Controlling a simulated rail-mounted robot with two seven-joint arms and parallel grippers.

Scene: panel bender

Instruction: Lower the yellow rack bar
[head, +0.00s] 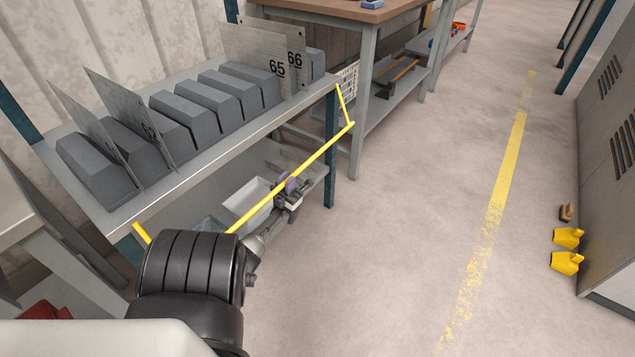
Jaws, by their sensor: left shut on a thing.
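The yellow rack bar (318,158) runs along the front of the rack, out in front of the shelf edge and a little below it. Its side arms slope down and outward from the two shelf ends. My left arm comes in from the bottom left and hides the bar's near part. My left gripper (290,190) is shut on the bar, near its middle, and its fingers are small and partly hidden. The rack's upper shelf (215,140) holds several grey blocks and thin upright plates, two of them marked 65 and 66. My right gripper is not in view.
A white bin (247,200) stands on the lower shelf behind my left gripper. A workbench (362,120) stands beyond the rack. Yellow objects (567,262) lie by grey lockers (610,180) on the right. The floor between, with a yellow line (505,170), is clear.

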